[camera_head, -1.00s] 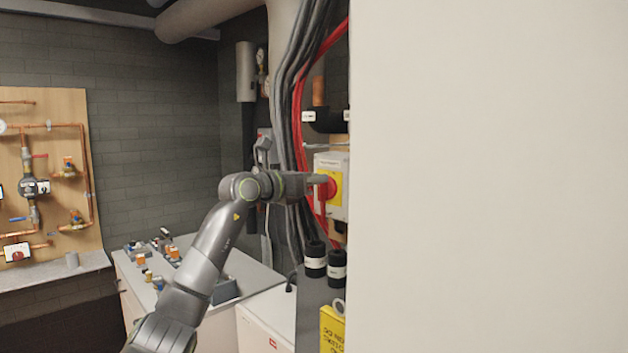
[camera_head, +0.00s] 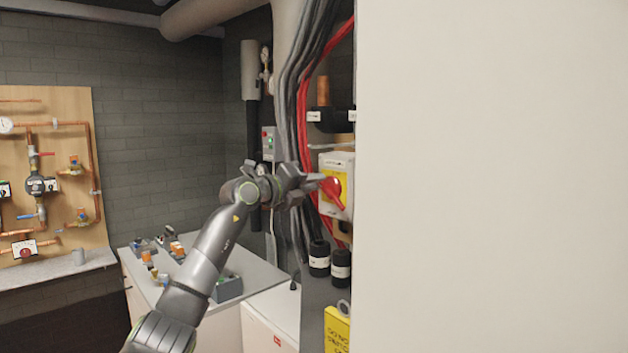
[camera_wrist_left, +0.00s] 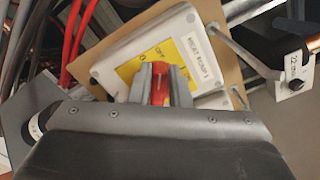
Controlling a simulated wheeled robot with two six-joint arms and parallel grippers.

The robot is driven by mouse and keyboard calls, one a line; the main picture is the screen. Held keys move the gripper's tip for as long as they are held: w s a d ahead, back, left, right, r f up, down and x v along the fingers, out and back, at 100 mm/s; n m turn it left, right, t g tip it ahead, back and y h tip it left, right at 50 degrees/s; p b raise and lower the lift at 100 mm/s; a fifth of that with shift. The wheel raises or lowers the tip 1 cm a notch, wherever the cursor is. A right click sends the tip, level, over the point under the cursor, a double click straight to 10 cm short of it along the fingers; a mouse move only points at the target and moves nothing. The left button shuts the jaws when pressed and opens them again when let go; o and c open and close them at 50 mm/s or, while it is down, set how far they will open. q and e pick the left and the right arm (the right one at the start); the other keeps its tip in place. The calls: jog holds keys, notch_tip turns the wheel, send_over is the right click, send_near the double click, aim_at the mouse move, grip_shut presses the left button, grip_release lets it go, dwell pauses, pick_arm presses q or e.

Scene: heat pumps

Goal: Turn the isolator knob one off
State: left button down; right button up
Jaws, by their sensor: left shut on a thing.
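The isolator is a white box (camera_head: 337,160) with a yellow plate and a red knob (camera_head: 334,190), at the right of the head view beside the large pale panel. In the left wrist view the box (camera_wrist_left: 192,30) is labelled "HEAT PUMP 1", with yellow plate (camera_wrist_left: 134,66) and the red knob (camera_wrist_left: 160,86) between my fingers. My left gripper (camera_head: 316,186) is shut on the red knob, one finger on each side; its fingertips also show in the left wrist view (camera_wrist_left: 161,80). The knob looks tilted in the head view. My right gripper is not in view.
A large pale panel (camera_head: 490,180) fills the right side. Grey and red cables (camera_head: 302,100) run down behind my gripper. Black capped pipes (camera_head: 319,258) and a yellow sign (camera_head: 337,330) are below the isolator. A bench with small parts (camera_head: 255,275) stands behind my arm.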

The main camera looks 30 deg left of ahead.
pick_arm(q)
jog(key=n, duration=0.2)
jog(key=f+n+p, duration=0.1)
jog(key=n, duration=0.1)
jog(key=n+p, duration=0.1)
jog(key=n, duration=0.2)
jog(key=shift+w+a+f, duration=0.1)
jog(key=shift+a+f, duration=0.15)
jog(key=shift+f, duration=0.1)
dwell(0.4)
jog(key=c, duration=1.4)
grip_release()
jog(key=shift+o, duration=0.2)
jog(key=b+v, duration=0.8)
jog(key=v, duration=0.9)
jog(key=shift+s+a+b, duration=0.15)
jog(key=shift+s+b, duration=0.05)
jog(key=shift+b, duration=0.15)
